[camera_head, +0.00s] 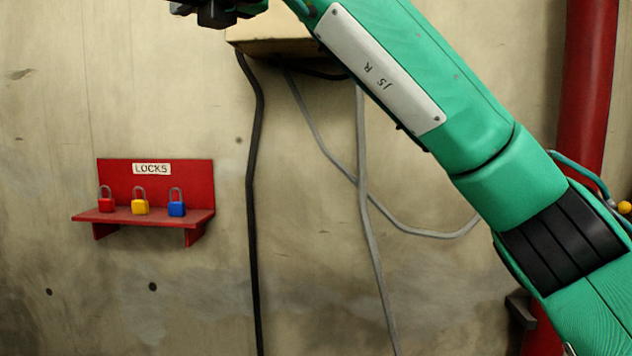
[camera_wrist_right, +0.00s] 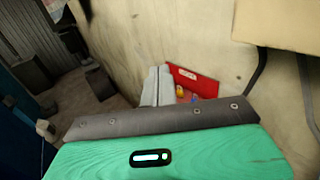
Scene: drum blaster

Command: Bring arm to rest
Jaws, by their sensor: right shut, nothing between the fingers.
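My right arm (camera_head: 420,90), green with a white label plate, crosses the head view from the lower right to the top. Dark parts at the end of this arm show at the top edge, left of centre, cut off by the frame. In the right wrist view my right gripper (camera_wrist_right: 156,84) shows as two grey fingers side by side, shut, with nothing seen between them. It appears in front of the wall, beside the red lock shelf in that picture. My left gripper is in neither view.
A red lock shelf (camera_head: 155,172) on the wall carries red (camera_head: 106,205), yellow (camera_head: 140,207) and blue (camera_head: 176,208) padlocks. A dark cable (camera_head: 253,200) and grey cables (camera_head: 370,240) hang from a box (camera_head: 275,48). A red pipe (camera_head: 590,80) stands right.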

